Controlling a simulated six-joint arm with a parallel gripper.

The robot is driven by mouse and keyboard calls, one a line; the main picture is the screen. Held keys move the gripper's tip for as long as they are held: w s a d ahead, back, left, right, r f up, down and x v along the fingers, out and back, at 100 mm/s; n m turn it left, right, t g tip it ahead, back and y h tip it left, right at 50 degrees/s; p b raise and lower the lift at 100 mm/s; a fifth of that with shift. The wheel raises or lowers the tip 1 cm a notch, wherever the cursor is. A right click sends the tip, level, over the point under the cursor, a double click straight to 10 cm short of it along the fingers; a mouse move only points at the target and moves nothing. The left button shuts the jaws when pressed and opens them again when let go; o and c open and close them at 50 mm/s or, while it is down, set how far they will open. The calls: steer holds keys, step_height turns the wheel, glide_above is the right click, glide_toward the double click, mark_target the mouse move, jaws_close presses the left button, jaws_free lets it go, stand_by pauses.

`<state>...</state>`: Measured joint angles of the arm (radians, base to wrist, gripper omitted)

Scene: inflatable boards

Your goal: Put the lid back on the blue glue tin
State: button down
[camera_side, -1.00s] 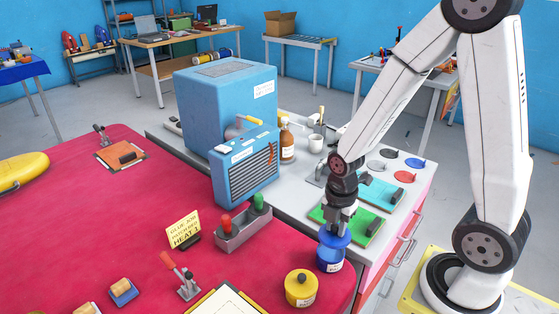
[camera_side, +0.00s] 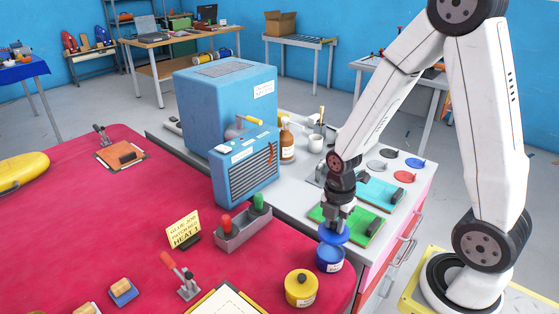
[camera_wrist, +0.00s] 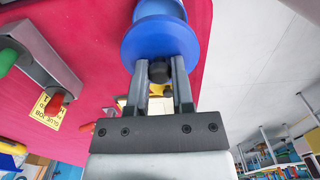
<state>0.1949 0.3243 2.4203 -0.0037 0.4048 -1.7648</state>
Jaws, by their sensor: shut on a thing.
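The blue glue tin (camera_side: 329,263) stands upright near the right corner of the red table, with a pale label on its front. Its blue lid (camera_side: 333,235) is above it, a little towards the back, and seems apart from the rim. My gripper (camera_side: 335,218) points down, shut on the lid's black knob. In the wrist view my gripper (camera_wrist: 159,72) has one finger on each side of the knob, with the lid (camera_wrist: 160,42) covering part of the tin (camera_wrist: 160,8). The lid hides part of the tin's top.
A yellow tin (camera_side: 300,290) stands left of the blue tin. A grey holder (camera_side: 243,233) with red and green handles is behind left. Green (camera_side: 350,233) and light blue (camera_side: 378,193) boards lie on the grey counter, with red (camera_side: 404,176) and blue (camera_side: 414,162) discs farther back.

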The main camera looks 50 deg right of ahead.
steer(key=shift+f, duration=0.15)
steer(key=shift+f, duration=3.05)
steer(key=shift+f, duration=0.2)
stand_by(0.4)
jaws_free()
steer(key=shift+r, duration=0.2)
stand_by(0.3)
steer(key=shift+r, duration=3.3)
